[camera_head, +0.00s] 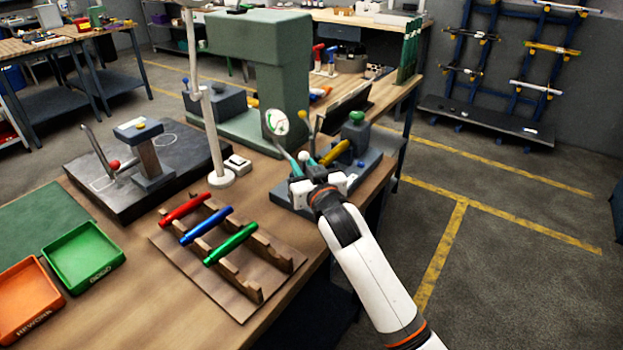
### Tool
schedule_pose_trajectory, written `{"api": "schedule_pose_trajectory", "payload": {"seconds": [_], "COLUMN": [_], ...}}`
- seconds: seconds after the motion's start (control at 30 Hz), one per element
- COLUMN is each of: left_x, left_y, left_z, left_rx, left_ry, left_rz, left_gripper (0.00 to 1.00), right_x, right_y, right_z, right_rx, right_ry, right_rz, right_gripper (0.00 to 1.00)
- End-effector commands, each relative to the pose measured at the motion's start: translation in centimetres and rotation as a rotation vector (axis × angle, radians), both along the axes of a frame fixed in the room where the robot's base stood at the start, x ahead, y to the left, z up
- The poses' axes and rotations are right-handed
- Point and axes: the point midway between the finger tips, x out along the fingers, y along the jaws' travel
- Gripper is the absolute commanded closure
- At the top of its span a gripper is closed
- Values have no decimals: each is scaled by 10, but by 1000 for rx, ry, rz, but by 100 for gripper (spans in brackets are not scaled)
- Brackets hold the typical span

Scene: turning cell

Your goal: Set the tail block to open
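A small grey fixture (372,160) stands at the right end of the wooden bench. It carries a yellow cylinder (335,152), a green knob (356,117) and a thin lever with a yellow tip (313,128). I cannot tell for sure which part of it is the tail block, or how it is set. My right gripper (301,164) reaches over the front left of this fixture, close to its levers. It hides part of the fixture. Its fingers blend with the teal and white parts there, so contact and opening are unclear. My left gripper is not in view.
A wooden rack (258,287) holds red (185,209), blue (206,225) and green (230,244) bars. A white post (211,135) and a green machine (282,90) stand behind. A dark plate (100,190) has a red-knobbed lever (114,164). Green (84,256) and orange (29,300) trays lie left.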

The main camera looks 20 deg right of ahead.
Motion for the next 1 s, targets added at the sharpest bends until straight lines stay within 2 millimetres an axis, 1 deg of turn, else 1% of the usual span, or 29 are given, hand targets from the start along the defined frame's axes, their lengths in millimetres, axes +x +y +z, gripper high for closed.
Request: {"api": "schedule_pose_trajectory", "payload": {"seconds": [0.17,0.4,0.53,0.7,1.0], "left_x": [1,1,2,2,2], "left_y": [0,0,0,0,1], "left_z": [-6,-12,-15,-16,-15], "left_rx": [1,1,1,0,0], "left_ry": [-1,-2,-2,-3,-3], "left_rz": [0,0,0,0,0], "left_gripper": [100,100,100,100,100], "right_x": [-31,-81,-101,-112,-113], "right_y": [-2,-5,-6,-7,-7], "right_z": [-2,-2,-2,0,0], "right_rx": [2,1,0,-1,-1], "right_ry": [0,0,0,-1,-1], "right_rz": [1,2,3,2,2], "right_gripper": [74,74,74,74,74]}}
